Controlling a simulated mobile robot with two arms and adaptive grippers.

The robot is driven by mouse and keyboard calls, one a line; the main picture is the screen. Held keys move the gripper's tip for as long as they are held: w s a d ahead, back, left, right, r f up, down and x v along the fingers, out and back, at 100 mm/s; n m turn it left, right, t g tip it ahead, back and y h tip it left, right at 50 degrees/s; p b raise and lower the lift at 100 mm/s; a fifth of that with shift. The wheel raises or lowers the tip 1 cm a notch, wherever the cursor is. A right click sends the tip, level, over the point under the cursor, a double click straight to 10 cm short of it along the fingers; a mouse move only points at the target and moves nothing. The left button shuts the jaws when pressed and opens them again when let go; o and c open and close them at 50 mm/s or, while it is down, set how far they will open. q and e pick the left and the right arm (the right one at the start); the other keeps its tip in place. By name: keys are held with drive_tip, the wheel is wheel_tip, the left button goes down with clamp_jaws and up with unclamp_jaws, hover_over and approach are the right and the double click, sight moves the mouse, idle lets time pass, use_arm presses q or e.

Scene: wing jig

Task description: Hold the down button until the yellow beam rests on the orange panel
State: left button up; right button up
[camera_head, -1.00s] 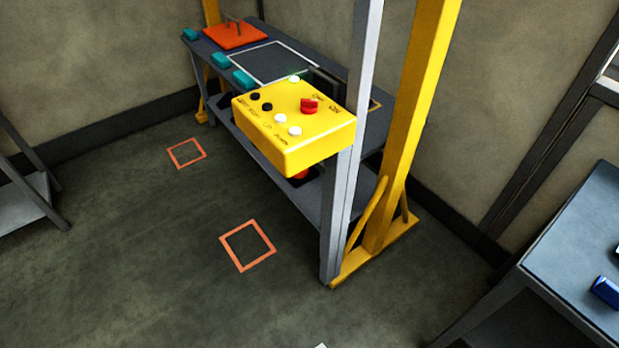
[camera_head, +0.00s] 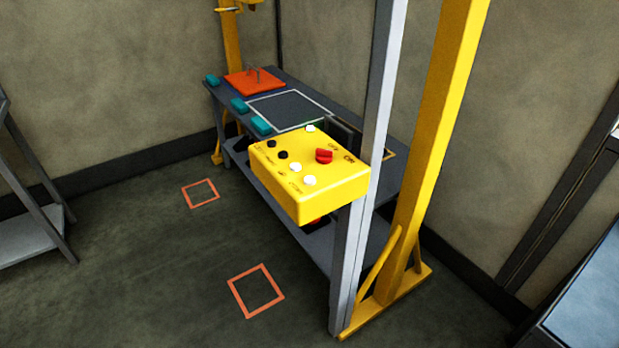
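The yellow control box (camera_head: 312,176) is fixed to a grey post in the middle of the view. It carries black buttons, white buttons and a red switch (camera_head: 324,156). One of the white buttons near the front edge (camera_head: 309,181) has lettering beside it, too small to read surely. The orange panel (camera_head: 252,83) lies at the far end of the workbench, with a thin grey handle-like piece standing on it. A small yellow part of the gantry (camera_head: 253,3) shows at the top edge; I cannot tell if it belongs to the yellow beam. Neither gripper is in view.
The grey workbench (camera_head: 352,109) stands behind the box, with teal blocks (camera_head: 261,125) along its edge. The grey post (camera_head: 378,100) and yellow gantry leg (camera_head: 447,110) stand at right. Orange squares (camera_head: 256,291) mark clear floor at left. A table (camera_head: 590,300) is at lower right.

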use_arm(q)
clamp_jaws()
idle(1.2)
